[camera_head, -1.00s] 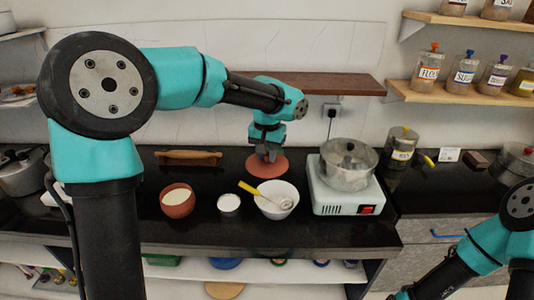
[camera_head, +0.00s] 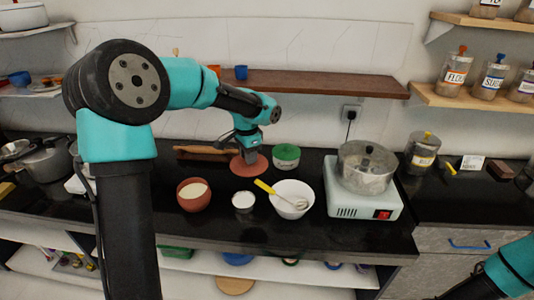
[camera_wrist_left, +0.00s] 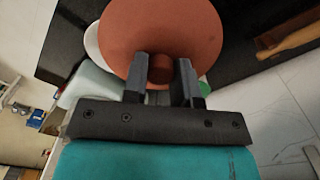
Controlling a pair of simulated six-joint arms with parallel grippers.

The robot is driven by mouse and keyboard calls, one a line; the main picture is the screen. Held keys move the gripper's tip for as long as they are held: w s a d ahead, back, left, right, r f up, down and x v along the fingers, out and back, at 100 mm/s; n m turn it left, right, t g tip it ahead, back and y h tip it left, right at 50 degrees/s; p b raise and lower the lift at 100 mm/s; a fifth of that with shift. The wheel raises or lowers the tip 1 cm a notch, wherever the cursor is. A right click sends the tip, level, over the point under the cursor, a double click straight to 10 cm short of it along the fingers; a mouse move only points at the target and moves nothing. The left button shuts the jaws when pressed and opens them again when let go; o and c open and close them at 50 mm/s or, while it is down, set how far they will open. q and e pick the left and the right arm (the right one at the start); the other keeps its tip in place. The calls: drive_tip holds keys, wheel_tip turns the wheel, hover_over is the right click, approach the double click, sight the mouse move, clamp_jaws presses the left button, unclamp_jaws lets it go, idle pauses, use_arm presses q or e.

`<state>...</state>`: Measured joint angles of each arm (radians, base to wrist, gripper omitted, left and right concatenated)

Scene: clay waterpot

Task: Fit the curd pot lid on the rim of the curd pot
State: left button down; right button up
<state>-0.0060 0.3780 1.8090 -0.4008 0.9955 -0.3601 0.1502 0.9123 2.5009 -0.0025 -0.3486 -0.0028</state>
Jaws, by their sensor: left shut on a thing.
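The curd pot lid (camera_head: 252,172) is a flat reddish clay disc. My left gripper (camera_head: 249,156) is shut on its knob and holds it above the counter, behind the white bowl. In the left wrist view the lid (camera_wrist_left: 160,28) fills the upper middle, and its knob sits between the fingers of my left gripper (camera_wrist_left: 161,72). The curd pot (camera_head: 193,197) is a reddish-brown clay pot with white curd inside. It stands open on the counter, to the left of and nearer than the lid. Only part of my right arm shows at the lower right; its gripper is out of frame.
A small white cup (camera_head: 243,202) and a white bowl (camera_head: 292,202) with a yellow-handled whisk stand right of the pot. A rolling pin (camera_head: 207,153) lies behind. A green-and-white container (camera_head: 286,156) stands behind the bowl. A steel pot (camera_head: 366,167) sits on a stove (camera_head: 362,203).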

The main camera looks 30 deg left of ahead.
use_arm(q)
drive_tip(key=s+a+f+m, duration=0.2)
drive_tip(key=a+m, duration=0.1)
drive_tip(key=a, duration=0.4)
drive_tip(key=s+a+f+m, duration=0.3)
drive_tip(key=a+m, duration=0.1)
drive_tip(key=a, duration=0.3)
drive_tip(key=s+a+f+m, duration=0.2)
drive_tip(key=a+f+m, duration=0.1)
drive_tip(key=a, duration=0.4)
drive_tip(key=shift+s, duration=0.35)
drive_tip(key=shift+f, duration=0.2)
drive_tip(key=shift+f, duration=1.7)
drive_tip(key=shift+f, duration=0.6)
idle(1.4)
drive_tip(key=shift+c, duration=1.3)
unclamp_jaws()
